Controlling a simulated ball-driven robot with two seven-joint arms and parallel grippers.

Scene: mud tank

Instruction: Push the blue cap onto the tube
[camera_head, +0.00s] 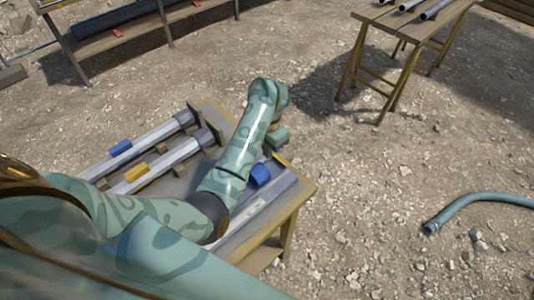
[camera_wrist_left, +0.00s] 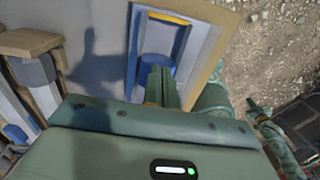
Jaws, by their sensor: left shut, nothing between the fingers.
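The blue cap (camera_head: 260,175) shows at the right part of the table, just below my left gripper (camera_head: 275,140). In the left wrist view a blue cylinder (camera_wrist_left: 156,66), which looks like the cap, sits right beyond the fingertips (camera_wrist_left: 160,88). My left gripper is shut and empty. I cannot tell whether it touches the cap. Two pale grey tubes lie on supports at the left: one with a blue band (camera_head: 120,147), one with a yellow band (camera_head: 135,172). I cannot tell which tube the task means.
The wooden table (camera_head: 305,187) has a long grey piece (camera_head: 282,187) along its right side, partly hidden by my arm. Dark upright end plates (camera_head: 211,131) stand at the tubes' far ends. A hose (camera_head: 470,204) lies on the gravel. Another table (camera_head: 410,22) carries pipes.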

